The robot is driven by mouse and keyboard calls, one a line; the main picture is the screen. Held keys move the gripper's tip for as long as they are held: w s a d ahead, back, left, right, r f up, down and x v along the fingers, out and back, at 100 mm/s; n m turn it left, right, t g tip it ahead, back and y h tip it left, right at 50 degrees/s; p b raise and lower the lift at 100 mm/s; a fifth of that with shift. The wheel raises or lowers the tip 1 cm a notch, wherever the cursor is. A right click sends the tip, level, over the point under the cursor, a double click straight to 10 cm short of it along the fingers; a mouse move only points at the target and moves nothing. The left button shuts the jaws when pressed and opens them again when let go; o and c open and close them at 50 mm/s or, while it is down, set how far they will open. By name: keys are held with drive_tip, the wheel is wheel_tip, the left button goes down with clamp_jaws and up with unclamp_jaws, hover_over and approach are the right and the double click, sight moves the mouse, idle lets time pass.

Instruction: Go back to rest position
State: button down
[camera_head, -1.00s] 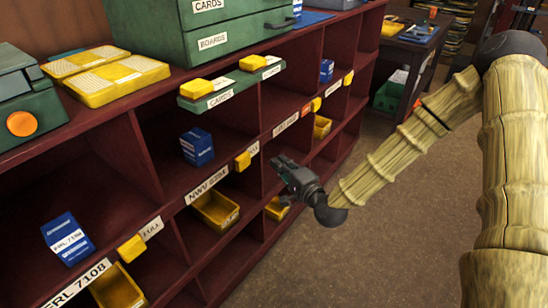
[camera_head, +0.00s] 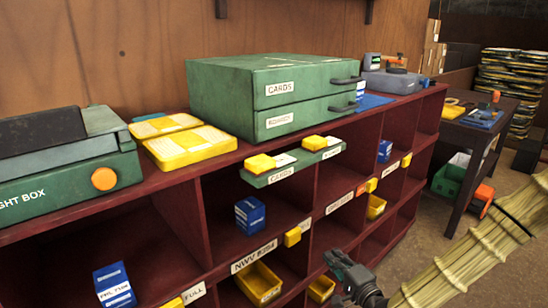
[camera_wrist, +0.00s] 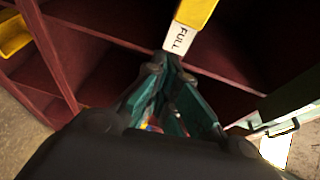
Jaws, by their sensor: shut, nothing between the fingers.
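My gripper (camera_head: 347,270) is in the lower middle of the head view, in front of the dark red shelf unit (camera_head: 226,205). It is empty, beside the lower compartments and apart from the bins. The wrist view shows its green fingers (camera_wrist: 168,100) drawn together, with a white FULL label (camera_wrist: 179,39) and a yellow block (camera_wrist: 196,12) beyond them. My straw-coloured arm comes in from the right of the head view.
Blue boxes (camera_head: 250,215) and yellow bins (camera_head: 258,284) sit in the compartments. A green drawer cabinet (camera_head: 230,95) and a green light box (camera_head: 60,180) stand on top. A dark side table (camera_head: 478,125) is at the right. Brown floor is open at the lower right.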

drive_tip(key=s+a+f+n+g+h+p, duration=0.1)
drive_tip(key=s+a+f+n+g+p, duration=0.15)
drive_tip(key=s+f+n+g, duration=0.4)
drive_tip(key=s+a+f+n+g+h+p, duration=0.1)
drive_tip(key=s+a+f+g+p, duration=0.15)
drive_tip(key=s+f, duration=0.7)
drive_tip(key=s+d+f+n+g+h+p, duration=0.1)
drive_tip(key=s+n+g, duration=0.1)
drive_tip(key=s, duration=0.5)
drive_tip(key=s+d+f+n+g+h+p, duration=0.1)
drive_tip(key=s+d+n+g+p, duration=0.1)
drive_tip(key=s, duration=0.5)
drive_tip(key=s+d+f+n+g+h+p, duration=0.1)
drive_tip(key=s+d+f+n+g+p, duration=0.1)
drive_tip(key=s, duration=0.6)
drive_tip(key=shift+g, duration=0.7)
